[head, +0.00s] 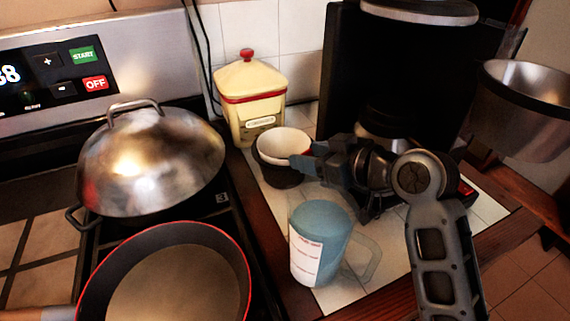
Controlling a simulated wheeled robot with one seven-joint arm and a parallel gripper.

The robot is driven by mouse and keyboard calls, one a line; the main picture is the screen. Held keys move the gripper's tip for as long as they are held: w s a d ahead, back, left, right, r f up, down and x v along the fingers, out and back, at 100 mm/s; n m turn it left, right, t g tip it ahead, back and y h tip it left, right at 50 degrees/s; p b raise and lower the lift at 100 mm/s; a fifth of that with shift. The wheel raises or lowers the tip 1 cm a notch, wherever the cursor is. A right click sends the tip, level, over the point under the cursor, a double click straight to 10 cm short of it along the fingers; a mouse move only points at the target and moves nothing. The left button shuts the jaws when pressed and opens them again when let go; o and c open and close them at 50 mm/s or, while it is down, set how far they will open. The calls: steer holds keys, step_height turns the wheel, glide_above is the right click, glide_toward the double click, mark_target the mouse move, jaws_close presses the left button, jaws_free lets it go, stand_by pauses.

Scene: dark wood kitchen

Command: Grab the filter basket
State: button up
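A small dark round basket with a white cup-shaped liner (283,145) stands on the white tiled counter, in front of the cream canister; I take it to be the filter basket (279,174). My gripper (308,165) reaches in from the right, with its front end pointing left at the basket's right side. It overlaps the basket's right edge in the picture. I cannot tell whether it touches the basket, or whether the fingers are open or shut. The basket's right side is partly hidden behind the gripper.
A black coffee maker (345,70) stands behind my gripper. A blue measuring jug (320,225) stands in front. A cream canister (252,100) is behind the basket. A domed wok (150,160) and red-rimmed pan (165,285) are left. A steel bowl (510,115) is right.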

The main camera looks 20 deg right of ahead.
jaws_close()
stand_by(0.5)
